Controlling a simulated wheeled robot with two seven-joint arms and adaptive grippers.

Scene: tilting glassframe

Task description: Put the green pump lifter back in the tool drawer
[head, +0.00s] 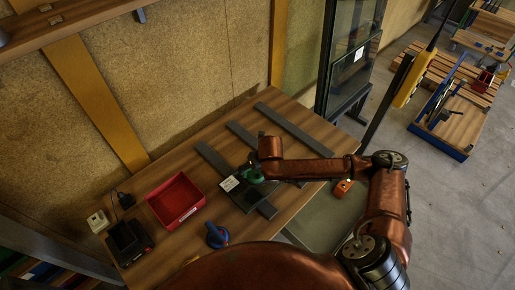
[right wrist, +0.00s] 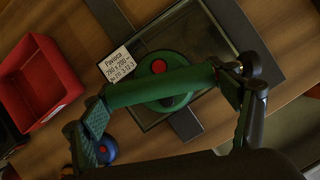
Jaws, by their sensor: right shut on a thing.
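The green pump lifter (right wrist: 160,85) has a bar handle, a round pad and a red button. In the right wrist view its handle lies between the fingers of my right gripper (right wrist: 168,112), which is shut on it. Its pad is over a small dark-framed glass pane (right wrist: 205,35) with a white label; I cannot tell whether they touch. In the head view the lifter (head: 254,177) is partly hidden by my right gripper (head: 252,174). A pale grey-green surface (head: 318,222), perhaps the open drawer, shows beyond the table's front edge. My left gripper is not in view.
The wooden table (head: 185,160) carries dark bars (head: 295,130), a red bin (head: 176,200), a blue round tool (head: 216,236) and a black box (head: 128,240). An orange-red item (head: 342,188) is beside the grey-green surface. A tall glazed frame (head: 350,55) stands behind right.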

